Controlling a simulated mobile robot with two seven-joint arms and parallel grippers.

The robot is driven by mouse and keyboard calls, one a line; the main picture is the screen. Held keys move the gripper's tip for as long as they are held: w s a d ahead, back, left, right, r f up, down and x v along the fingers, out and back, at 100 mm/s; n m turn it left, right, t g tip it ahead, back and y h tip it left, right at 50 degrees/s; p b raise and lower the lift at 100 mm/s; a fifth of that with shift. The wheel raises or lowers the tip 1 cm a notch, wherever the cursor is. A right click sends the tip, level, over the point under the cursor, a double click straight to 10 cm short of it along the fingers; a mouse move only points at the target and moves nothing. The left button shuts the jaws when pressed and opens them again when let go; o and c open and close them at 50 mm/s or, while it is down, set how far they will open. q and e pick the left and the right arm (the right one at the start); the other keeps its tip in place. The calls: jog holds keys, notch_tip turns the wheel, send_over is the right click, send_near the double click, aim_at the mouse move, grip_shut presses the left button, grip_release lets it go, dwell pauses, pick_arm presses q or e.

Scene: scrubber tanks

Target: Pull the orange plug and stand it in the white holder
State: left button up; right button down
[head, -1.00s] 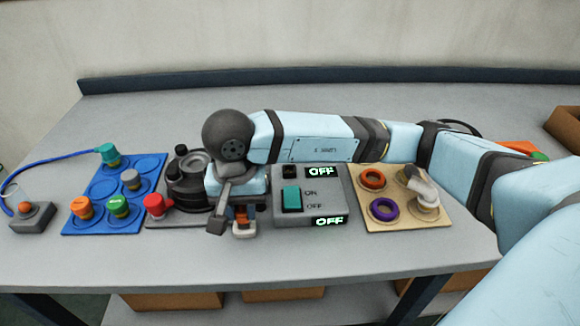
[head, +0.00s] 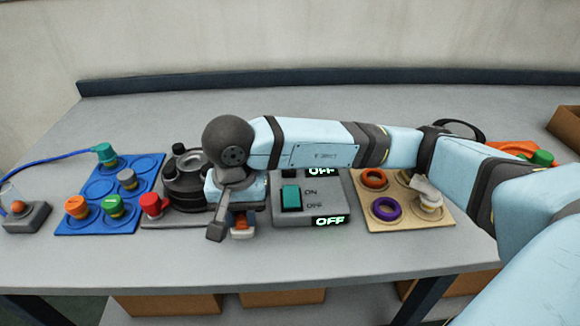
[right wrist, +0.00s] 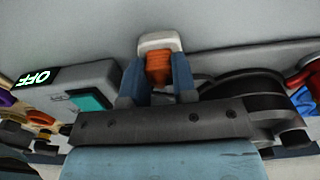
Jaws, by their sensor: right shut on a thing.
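The orange plug (right wrist: 158,68) is between the two blue fingers of my right gripper (right wrist: 158,78) in the right wrist view. It also shows as a small orange patch (head: 241,222) in the head view, mostly hidden by the gripper. The right gripper (head: 241,217) points down and is shut on the plug. A white piece, seemingly the white holder (right wrist: 160,41), is right at the plug's far end; it also shows in the head view (head: 243,234), just below the plug. I cannot tell whether the plug is seated in it. My left gripper is not in view.
A grey switch box (head: 341,200) with OFF displays stands right of the gripper. A dark round pump-like unit (head: 183,185) is to the left, beside a blue board (head: 98,222) with coloured caps. A tan board (head: 408,217) with rings lies right. The table front is clear.

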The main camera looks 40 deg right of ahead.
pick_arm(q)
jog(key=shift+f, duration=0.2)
pick_arm(e)
jog(key=shift+f, duration=0.1)
jog(key=shift+c, duration=1.8)
grip_release()
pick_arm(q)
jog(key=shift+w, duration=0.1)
pick_arm(e)
notch_tip(320, 180, up, 8)
jog(key=p, duration=0.3)
jog(key=shift+f, duration=0.1)
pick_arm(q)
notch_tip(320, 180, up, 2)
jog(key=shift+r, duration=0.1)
pick_arm(e)
jog(key=shift+r, duration=0.35)
